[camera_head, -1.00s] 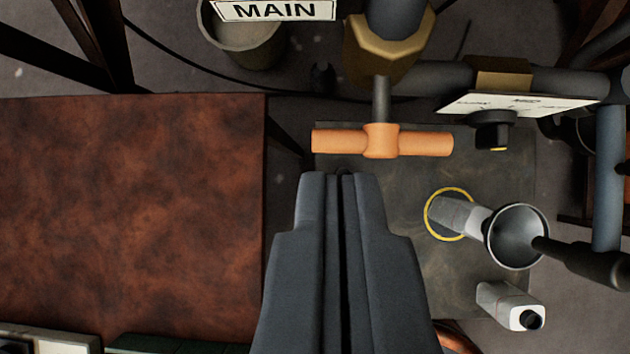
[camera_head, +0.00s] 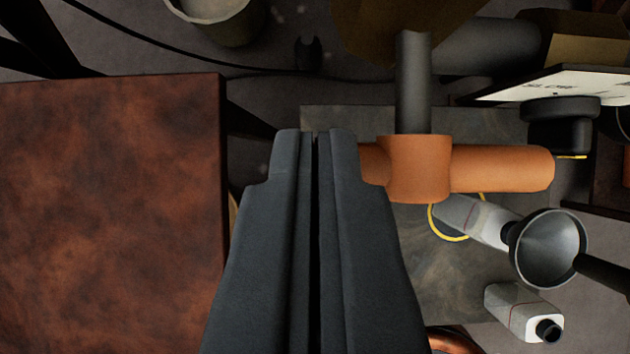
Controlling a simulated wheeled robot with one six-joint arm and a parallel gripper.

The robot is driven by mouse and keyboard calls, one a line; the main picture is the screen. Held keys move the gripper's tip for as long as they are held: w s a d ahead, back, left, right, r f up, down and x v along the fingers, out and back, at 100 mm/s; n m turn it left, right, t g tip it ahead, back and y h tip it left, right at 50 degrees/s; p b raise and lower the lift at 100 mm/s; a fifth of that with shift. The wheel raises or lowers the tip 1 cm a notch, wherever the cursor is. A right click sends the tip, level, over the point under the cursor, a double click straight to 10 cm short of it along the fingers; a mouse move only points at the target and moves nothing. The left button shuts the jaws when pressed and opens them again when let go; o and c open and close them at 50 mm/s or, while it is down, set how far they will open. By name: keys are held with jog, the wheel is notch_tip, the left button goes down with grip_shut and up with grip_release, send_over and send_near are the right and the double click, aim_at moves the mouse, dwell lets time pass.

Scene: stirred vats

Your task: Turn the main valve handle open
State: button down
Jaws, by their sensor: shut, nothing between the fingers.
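The main valve handle (camera_head: 500,169) is an orange T-bar lying crosswise in the picture, on a grey stem (camera_head: 413,85) that comes from a brass valve body (camera_head: 400,25) at the top. My gripper (camera_head: 316,140) is shut and empty, its fingers pointing up the picture. Its tips lie over the left end of the bar and hide that end. I cannot tell whether the fingers touch the bar.
A rusty brown tabletop (camera_head: 110,200) fills the left. Below the handle, right, are a metal funnel (camera_head: 549,248), a white bottle (camera_head: 470,218) at a yellow ring (camera_head: 450,235), and another bottle (camera_head: 523,312). A black knob (camera_head: 560,125) under a white plate (camera_head: 570,84) sits right of the handle.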

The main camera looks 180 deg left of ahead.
jog(key=shift+a+f+h, duration=0.2)
jog(key=shift+a+h, duration=0.05)
jog(key=shift+h, duration=0.35)
dwell(0.3)
notch_tip(320, 180, down, 7)
jog(key=n+t+h, duration=0.2)
jog(key=n+h, duration=0.4)
jog(key=h, duration=0.7)
jog(key=shift+f, duration=0.3)
dwell(0.6)
